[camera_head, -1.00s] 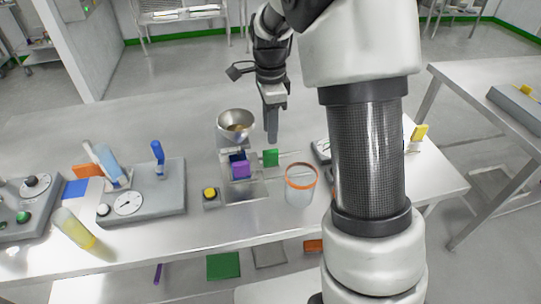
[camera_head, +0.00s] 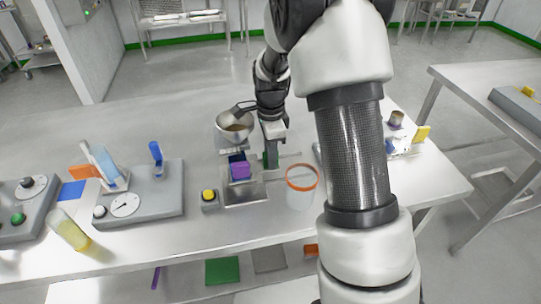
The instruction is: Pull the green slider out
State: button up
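The green slider (camera_head: 265,158) is a small green block on the right side of a small metal device (camera_head: 246,191), which has a purple block (camera_head: 240,171) at its front and a steel bowl (camera_head: 233,128) on top. My gripper (camera_head: 271,154) points down right at the slider, and its finger covers most of the green. Whether the fingers touch or hold the slider cannot be made out. The opening between the fingers is not visible.
A clear cup with an orange rim (camera_head: 301,184) stands close to the right. A yellow button box (camera_head: 209,199) stands left of the device. A grey gauge panel (camera_head: 145,195) and a tilted yellow-liquid bottle (camera_head: 70,230) are further left. My arm hides part of the table's right.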

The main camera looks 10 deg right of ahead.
grip_shut()
jog(key=d+p, duration=0.1)
jog(key=d, duration=1.1)
jog(key=shift+d, duration=0.25)
jog(key=shift+o, duration=2)
grip_release()
jog(key=shift+d, duration=0.1)
